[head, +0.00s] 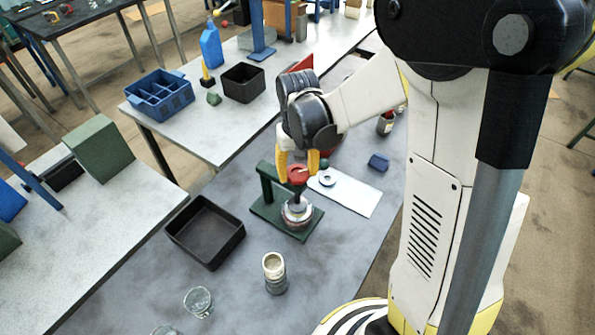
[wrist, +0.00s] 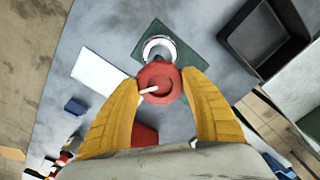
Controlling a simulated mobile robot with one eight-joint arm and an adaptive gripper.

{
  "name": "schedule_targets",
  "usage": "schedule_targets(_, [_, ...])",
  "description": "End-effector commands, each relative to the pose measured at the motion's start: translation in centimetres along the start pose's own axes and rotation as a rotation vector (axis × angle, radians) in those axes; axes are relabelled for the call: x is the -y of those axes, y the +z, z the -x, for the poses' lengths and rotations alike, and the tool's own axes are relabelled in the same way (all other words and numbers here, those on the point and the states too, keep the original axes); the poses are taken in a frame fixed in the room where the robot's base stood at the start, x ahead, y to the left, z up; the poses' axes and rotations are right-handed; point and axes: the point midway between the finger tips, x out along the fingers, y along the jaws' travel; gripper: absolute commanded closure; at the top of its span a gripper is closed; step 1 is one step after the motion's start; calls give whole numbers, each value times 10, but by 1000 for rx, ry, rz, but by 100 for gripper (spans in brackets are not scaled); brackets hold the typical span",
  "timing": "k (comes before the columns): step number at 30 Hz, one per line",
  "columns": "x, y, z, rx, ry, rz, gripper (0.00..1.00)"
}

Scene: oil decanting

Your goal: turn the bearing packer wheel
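The bearing packer is a green stand (head: 266,207) with a red wheel (head: 298,174) on top and a round metal part (head: 297,212) beneath it. In the wrist view the red wheel (wrist: 160,84) carries a pale handle (wrist: 149,90) pointing left. The green base (wrist: 184,45) shows behind it, partly hidden. My gripper (head: 297,170) points down over the wheel. Its yellow fingers stand apart on either side of the wheel, which also shows between them in the wrist view (wrist: 158,82). The fingers look open; whether the right one touches the rim I cannot tell.
A white plate (head: 355,197) with a ring lies right of the packer, near a blue block (head: 378,162). A black tray (head: 207,231) stands left. A tin (head: 274,273) and a glass jar (head: 198,301) stand in front. Bare grey table lies between them.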

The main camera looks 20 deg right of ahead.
Motion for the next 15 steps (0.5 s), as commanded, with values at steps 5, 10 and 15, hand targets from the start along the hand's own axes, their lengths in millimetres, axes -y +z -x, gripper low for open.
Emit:
schedule_targets(5, [0,0,0,0,0,0,78])
schedule_targets(10, [0,0,0,0,0,-3,78])
schedule_targets(15, [0,0,0,0,0,-7,78])
